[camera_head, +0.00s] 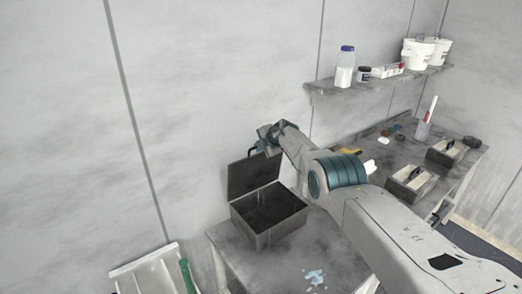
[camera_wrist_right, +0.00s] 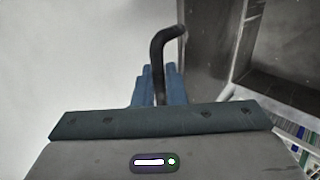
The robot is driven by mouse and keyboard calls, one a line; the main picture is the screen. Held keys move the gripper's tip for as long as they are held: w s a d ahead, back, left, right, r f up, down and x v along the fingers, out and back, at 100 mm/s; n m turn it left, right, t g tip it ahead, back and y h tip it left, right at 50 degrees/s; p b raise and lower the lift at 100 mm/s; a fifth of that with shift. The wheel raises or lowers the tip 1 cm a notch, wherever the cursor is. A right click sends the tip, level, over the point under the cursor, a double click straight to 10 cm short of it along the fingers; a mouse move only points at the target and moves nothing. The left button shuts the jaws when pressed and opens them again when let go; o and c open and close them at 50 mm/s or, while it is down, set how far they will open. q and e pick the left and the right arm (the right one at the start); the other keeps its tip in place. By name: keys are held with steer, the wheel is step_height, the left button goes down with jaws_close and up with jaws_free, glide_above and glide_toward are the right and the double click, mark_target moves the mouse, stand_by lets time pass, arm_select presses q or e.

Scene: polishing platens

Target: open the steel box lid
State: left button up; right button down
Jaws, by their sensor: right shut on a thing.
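The steel box (camera_head: 272,238) sits on the near end of a grey bench, its dark inside showing. Its lid (camera_head: 252,177) stands about upright at the back left of the box, so the box is open. My right gripper (camera_head: 257,147) is at the lid's upper edge. In the right wrist view, the blue fingers (camera_wrist_right: 158,90) are shut on a black bent handle (camera_wrist_right: 167,38). The lid also shows in the wrist view (camera_wrist_right: 207,40), with the box to its right. My left gripper is not in view.
The bench top (camera_head: 345,262) has a pale blue spill (camera_head: 314,278) in front of the box. A wall shelf (camera_head: 375,86) holds a blue-capped bottle (camera_head: 345,68) and white tubs (camera_head: 417,53). Two open trays (camera_head: 410,183) (camera_head: 446,153) stand to the right. A pale bin (camera_head: 150,272) is at lower left.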

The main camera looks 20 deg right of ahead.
steer(key=shift+f, duration=0.25)
steer(key=shift+s+r, duration=0.15)
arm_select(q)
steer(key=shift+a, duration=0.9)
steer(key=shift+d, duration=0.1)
arm_select(e)
steer(key=c, duration=1.6)
jaws_free()
steer(key=shift+c, duration=0.2)
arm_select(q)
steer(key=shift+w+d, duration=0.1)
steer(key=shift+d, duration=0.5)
